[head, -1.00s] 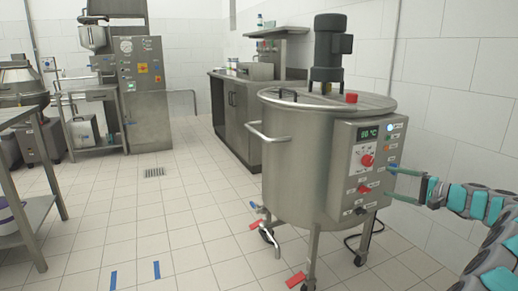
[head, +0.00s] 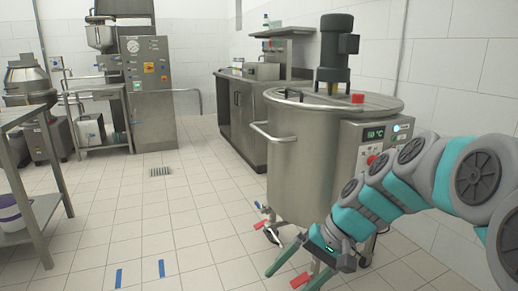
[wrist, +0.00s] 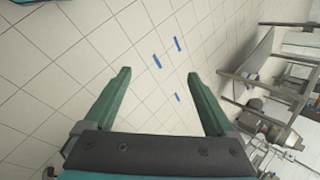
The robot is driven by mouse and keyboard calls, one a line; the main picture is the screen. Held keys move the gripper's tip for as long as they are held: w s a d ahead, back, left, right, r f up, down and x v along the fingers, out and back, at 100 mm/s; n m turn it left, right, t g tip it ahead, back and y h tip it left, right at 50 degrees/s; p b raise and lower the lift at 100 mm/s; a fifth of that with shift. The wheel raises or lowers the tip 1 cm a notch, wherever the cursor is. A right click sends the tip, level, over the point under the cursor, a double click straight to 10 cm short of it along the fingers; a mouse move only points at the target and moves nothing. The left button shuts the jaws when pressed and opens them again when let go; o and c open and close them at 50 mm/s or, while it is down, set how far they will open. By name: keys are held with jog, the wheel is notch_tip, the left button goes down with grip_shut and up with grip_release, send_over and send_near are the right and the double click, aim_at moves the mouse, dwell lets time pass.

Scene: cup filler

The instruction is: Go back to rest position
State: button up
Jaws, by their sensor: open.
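My gripper (head: 292,270) hangs low in front of the steel mixing tank (head: 305,150) in the head view, with my teal and grey arm reaching in from the right. In the wrist view my gripper (wrist: 160,85) shows two green fingers spread wide with nothing between them, over tiled floor. The tank's control panel (head: 375,140) is partly hidden behind my arm; its display and a red knob still show.
A steel counter (head: 238,110) stands behind the tank. A steel table (head: 45,190) is at the left, with machines (head: 150,90) along the back wall. The tiled floor (head: 170,220) between them is open, with blue tape marks (head: 161,268) on it.

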jog(key=s+d+f+h, duration=0.2)
jog(key=s, duration=0.5)
jog(key=s+d+f+n+g+h, duration=0.1)
jog(key=s+d+f+h, duration=0.1)
jog(key=s, duration=0.5)
jog(key=s+d+f+n+h, duration=0.1)
jog(key=s+d+f+h, duration=0.2)
jog(key=s, duration=0.5)
jog(key=shift+d+f+g, duration=0.3)
jog(key=shift+d+f, duration=0.1)
jog(key=shift+d, duration=0.35)
jog(key=shift+c, duration=0.2)
